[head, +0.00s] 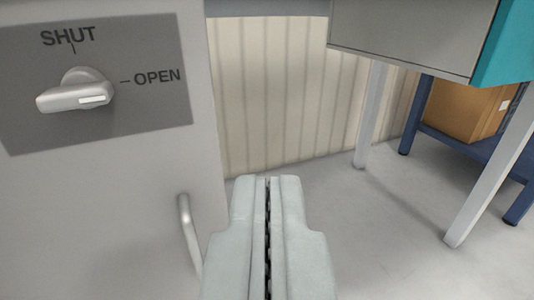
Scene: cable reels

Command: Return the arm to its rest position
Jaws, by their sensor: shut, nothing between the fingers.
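My gripper (268,184) points forward at the bottom middle of the head view. Its two grey fingers lie side by side, shut, with nothing between them. It is over the open floor, to the right of a light grey cabinet, and appears to touch nothing. My arm behind the gripper is out of view.
The grey cabinet (100,215) fills the left, with a handle (190,232) and a rotary knob (78,92) on a dark SHUT/OPEN plate. A box-like unit on pale legs (415,35) stands right. A cardboard box (460,108) sits on a blue rack (455,140). Floor (385,230) between is clear.

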